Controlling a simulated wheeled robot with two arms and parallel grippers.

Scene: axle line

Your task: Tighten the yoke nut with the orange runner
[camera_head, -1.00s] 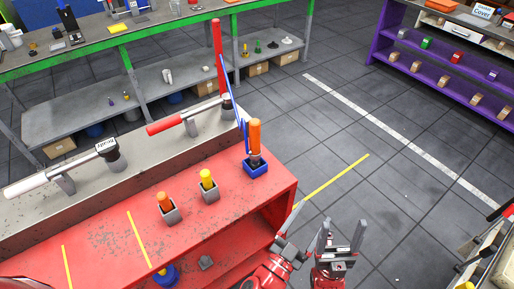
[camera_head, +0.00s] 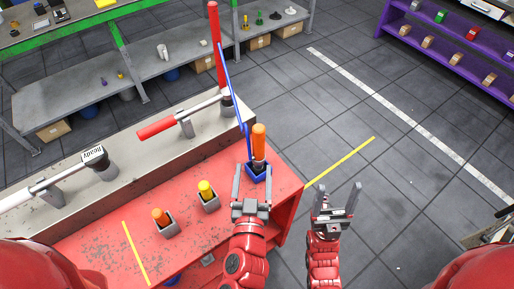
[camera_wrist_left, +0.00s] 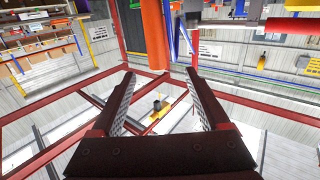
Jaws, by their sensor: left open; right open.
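The tall orange-handled runner (camera_head: 259,142) stands upright in a blue holder (camera_head: 258,176) near the right end of the red bench. My left gripper (camera_head: 252,182) is open just in front of the holder, on the near side of the runner. In the left wrist view, the orange handle (camera_wrist_left: 153,35) rises beyond the open fingers, apart from them. My right gripper (camera_head: 338,192) is open and empty over the floor, right of the bench. A shaft with a red end (camera_head: 157,129) rests on the grey ledge behind. I cannot make out the yoke nut.
A shorter orange-topped tool (camera_head: 159,215) and a yellow-topped tool (camera_head: 206,188) stand in grey holders left of my left gripper. A red post (camera_head: 215,45) and a slanted blue bar (camera_head: 230,85) rise behind the runner. The floor to the right is clear.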

